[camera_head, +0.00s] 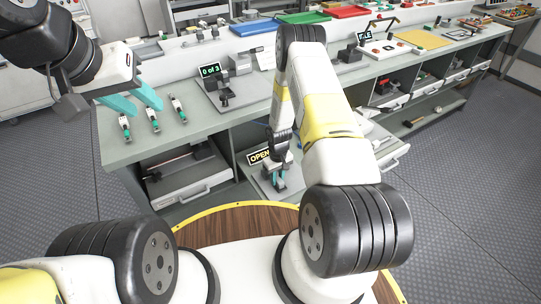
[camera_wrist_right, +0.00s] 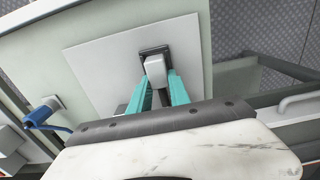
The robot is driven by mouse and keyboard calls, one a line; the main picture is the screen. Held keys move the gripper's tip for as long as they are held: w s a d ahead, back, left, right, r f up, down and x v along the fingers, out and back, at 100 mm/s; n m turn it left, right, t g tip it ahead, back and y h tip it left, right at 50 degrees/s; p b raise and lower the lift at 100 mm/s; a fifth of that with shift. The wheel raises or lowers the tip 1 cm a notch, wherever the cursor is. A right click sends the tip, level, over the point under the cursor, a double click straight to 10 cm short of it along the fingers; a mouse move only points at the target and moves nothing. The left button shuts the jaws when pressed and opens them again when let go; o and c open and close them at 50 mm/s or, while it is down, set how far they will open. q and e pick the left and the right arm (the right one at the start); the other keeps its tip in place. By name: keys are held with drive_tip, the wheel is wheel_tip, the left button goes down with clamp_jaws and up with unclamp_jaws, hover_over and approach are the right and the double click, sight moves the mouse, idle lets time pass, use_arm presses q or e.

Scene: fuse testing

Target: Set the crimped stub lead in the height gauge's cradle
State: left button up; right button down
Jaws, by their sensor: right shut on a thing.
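Several small stub leads with pale bodies and green ends lie at the left end of the bench: one left (camera_head: 125,127), one middle (camera_head: 153,119), one right (camera_head: 178,108). I cannot tell which is crimped. My left gripper (camera_head: 133,103) is open and empty above them. My right gripper (camera_head: 278,181) is low, beside the "OPEN" sign (camera_head: 259,156). In the right wrist view, its teal fingers (camera_wrist_right: 158,92) are shut on a pale grey block (camera_wrist_right: 155,70) at a dark square socket on a light plate (camera_wrist_right: 100,75). I cannot tell which fixture is the height gauge; its cradle is not clearly visible.
A grey fixture (camera_head: 224,97) with a "0 of 3" display (camera_head: 210,71) stands mid-bench. Blue (camera_head: 255,28), green (camera_head: 304,18) and red (camera_head: 346,12) trays lie behind. A blue-handled item (camera_wrist_right: 42,114) is left in the wrist view. Open drawers (camera_head: 190,183) project below the bench.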

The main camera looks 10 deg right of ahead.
drive_tip(key=c, duration=1.1)
unclamp_jaws()
drive_tip(key=shift+f, duration=0.1)
drive_tip(key=shift+c, duration=0.2)
drive_tip(key=shift+s+a, duration=0.15)
drive_tip(key=shift+a, duration=0.05)
drive_tip(key=shift+d, duration=0.2)
wheel_tip(320, 180, up, 8)
drive_tip(key=shift+a, duration=0.1)
